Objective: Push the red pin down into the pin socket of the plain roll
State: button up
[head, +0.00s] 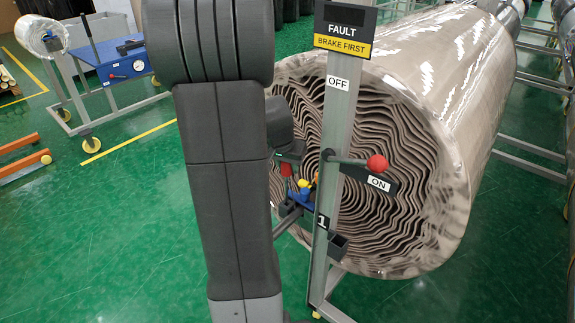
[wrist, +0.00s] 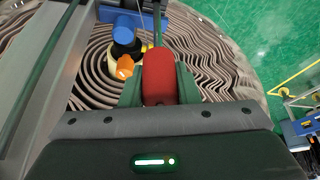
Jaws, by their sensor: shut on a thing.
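The red pin (wrist: 158,76) is held between the green fingers of my gripper (wrist: 160,90), which is shut on it. The wrapped roll (head: 440,90) has a wavy layered brown end face, which also fills much of the wrist view (wrist: 215,55). Beside the pin in the wrist view are an orange piece (wrist: 125,67), a black hub and a blue block (wrist: 122,18). The pin's lower end and the socket opening cannot be made out.
A grey post (head: 335,120) with a FAULT, BRAKE FIRST sign (head: 344,28) stands before the roll. Its red-knobbed lever (head: 376,163) is beside the ON label. A blue cart (head: 120,65) stands back left; green floor on the left is mostly clear.

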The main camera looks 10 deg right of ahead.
jog(key=shift+f+b, duration=2.65)
jog(key=shift+f, duration=0.2)
jog(key=o, duration=1.1)
jog(key=shift+r, duration=0.1)
jog(key=p, duration=0.2)
send_near(287, 180)
notch_tip(287, 180, up, 3)
jog(key=shift+s+a+f, duration=0.1)
jog(key=shift+a+f, duration=0.05)
jog(key=shift+f, duration=0.05)
